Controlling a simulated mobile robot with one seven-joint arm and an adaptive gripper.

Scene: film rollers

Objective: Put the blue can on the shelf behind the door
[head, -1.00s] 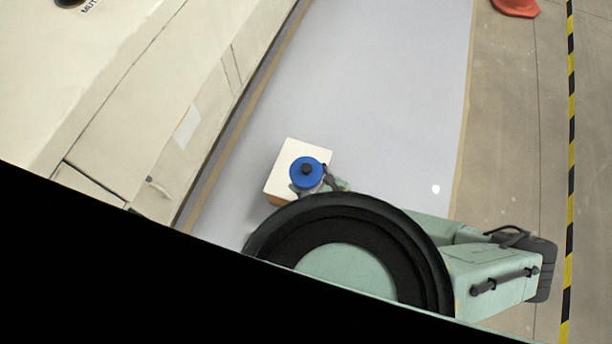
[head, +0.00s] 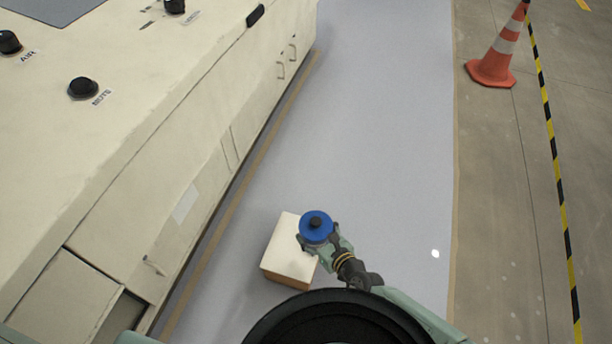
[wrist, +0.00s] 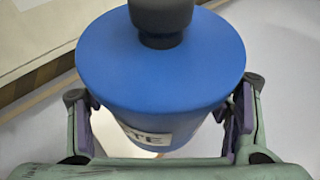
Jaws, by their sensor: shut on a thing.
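The blue can (head: 316,229) with a black knob on top is upright in my gripper (head: 321,243). In the wrist view the can (wrist: 160,75) fills the middle, with a finger against each side and part of a white label showing. In the head view it overlaps the upper right part of a pale box (head: 287,250); I cannot tell whether it touches the box. A cream machine cabinet stands at the left, with a handled panel (head: 152,262) low on its side. A grey recess (head: 122,315) shows beside that panel. No shelf can be made out clearly.
The cabinet top (head: 130,60) carries several black knobs. An orange and white cone (head: 497,55) stands at the upper right, beside yellow and black floor tape (head: 556,180).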

